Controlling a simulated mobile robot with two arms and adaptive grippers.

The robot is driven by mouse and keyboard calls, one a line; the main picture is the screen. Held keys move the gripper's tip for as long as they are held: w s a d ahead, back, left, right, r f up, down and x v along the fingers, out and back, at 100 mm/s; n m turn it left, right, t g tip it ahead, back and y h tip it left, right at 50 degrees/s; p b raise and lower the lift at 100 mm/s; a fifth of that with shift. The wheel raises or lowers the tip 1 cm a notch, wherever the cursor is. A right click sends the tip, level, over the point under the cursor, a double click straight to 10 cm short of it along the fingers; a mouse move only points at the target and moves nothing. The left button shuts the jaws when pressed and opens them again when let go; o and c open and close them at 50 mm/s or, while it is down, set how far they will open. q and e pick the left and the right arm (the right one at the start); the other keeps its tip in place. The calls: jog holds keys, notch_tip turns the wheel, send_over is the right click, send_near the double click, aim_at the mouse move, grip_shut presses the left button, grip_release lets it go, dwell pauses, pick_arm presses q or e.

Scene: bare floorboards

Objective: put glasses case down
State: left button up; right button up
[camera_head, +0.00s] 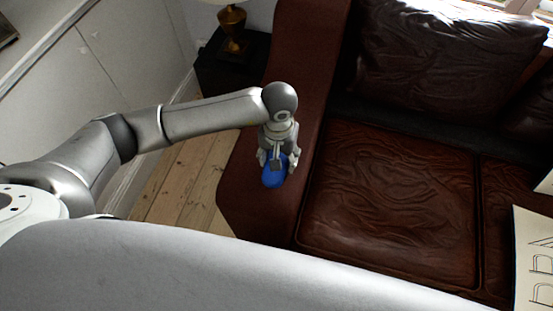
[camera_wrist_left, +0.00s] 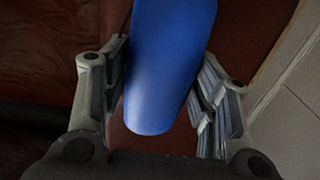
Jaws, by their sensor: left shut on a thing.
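A blue glasses case (camera_head: 273,178) shows at the tip of my left gripper (camera_head: 274,163) in the head view, over the armrest of the brown leather sofa. In the left wrist view the glasses case (camera_wrist_left: 165,65) is long, smooth and rounded at its near end. It lies between the two fingers of my left gripper (camera_wrist_left: 165,100), which is shut on it. I cannot tell whether the case touches the armrest (camera_head: 270,210). My right gripper is in neither view.
The sofa's seat cushion (camera_head: 390,210) is bare, with a back cushion (camera_head: 445,55) behind it. A printed white item (camera_head: 535,265) lies at the right edge. A dark side table (camera_head: 230,70) with a brass lamp (camera_head: 233,30) stands beyond the armrest. Floorboards (camera_head: 185,185) show at left.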

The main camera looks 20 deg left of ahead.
pick_arm(q)
jog(key=shift+w+a+f, duration=0.15)
jog(key=shift+f, duration=0.1)
jog(key=shift+w+a+f+p, duration=0.1)
jog(key=shift+f+p, duration=0.1)
jog(key=shift+f, duration=0.75)
jog(key=shift+w+a+f+p, duration=0.1)
jog(key=shift+f+p, duration=0.1)
jog(key=shift+f, duration=0.7)
jog(key=shift+f, duration=0.2)
jog(key=o, duration=1)
jog(key=shift+o, duration=0.2)
jog(key=shift+r, duration=0.1)
notch_tip(320, 180, up, 12)
jog(key=shift+s+r+b, duration=0.1)
jog(key=shift+b, duration=0.55)
